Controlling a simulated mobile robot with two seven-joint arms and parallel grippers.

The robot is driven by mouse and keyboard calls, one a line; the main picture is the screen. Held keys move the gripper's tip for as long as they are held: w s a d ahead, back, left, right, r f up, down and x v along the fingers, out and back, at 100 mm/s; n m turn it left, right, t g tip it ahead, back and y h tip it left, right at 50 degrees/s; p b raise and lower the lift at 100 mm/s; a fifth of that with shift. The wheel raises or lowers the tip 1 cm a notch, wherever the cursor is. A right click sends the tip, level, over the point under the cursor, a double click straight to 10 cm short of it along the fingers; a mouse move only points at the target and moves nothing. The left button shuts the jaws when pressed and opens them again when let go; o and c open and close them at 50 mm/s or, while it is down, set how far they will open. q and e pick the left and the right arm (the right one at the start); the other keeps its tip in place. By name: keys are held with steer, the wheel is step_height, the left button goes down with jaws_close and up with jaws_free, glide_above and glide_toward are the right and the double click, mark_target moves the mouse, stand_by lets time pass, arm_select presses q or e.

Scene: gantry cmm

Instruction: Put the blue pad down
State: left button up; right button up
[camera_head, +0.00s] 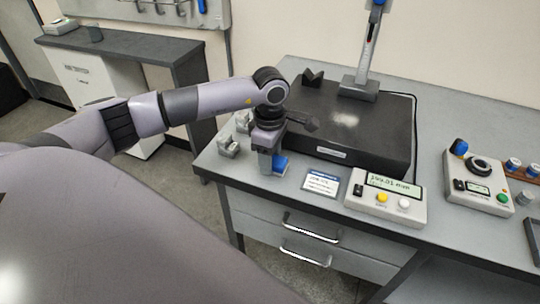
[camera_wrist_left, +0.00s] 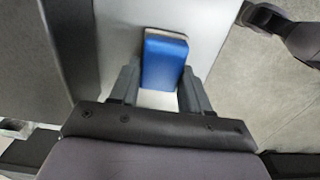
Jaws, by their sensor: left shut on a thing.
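The blue pad (camera_head: 280,163) is a small blue block at the front left of the grey bench, partly hidden behind my left gripper (camera_head: 270,168) in the head view. In the left wrist view the pad (camera_wrist_left: 164,60) lies between the two fingers of my left gripper (camera_wrist_left: 160,85), with a pale edge along its far end. The left gripper is shut on the pad and points down just over the bench top. I cannot tell whether the pad touches the bench. My right gripper is not in view.
A black surface plate (camera_head: 365,125) stands behind the gripper, with a height gauge (camera_head: 365,60) on it. A white label card (camera_head: 321,183) and a digital readout box (camera_head: 385,198) lie to the right. Small metal fixtures (camera_head: 230,145) stand to the left, near the bench's left edge.

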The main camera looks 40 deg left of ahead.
arm_select(q)
steer(key=shift+f, duration=0.2)
steer(key=o, duration=0.9)
steer(key=shift+r, duration=0.1)
steer(key=shift+r, duration=0.15)
step_height(320, 180, up, 12)
steer(key=shift+b, duration=0.35)
steer(key=shift+d, duration=0.1)
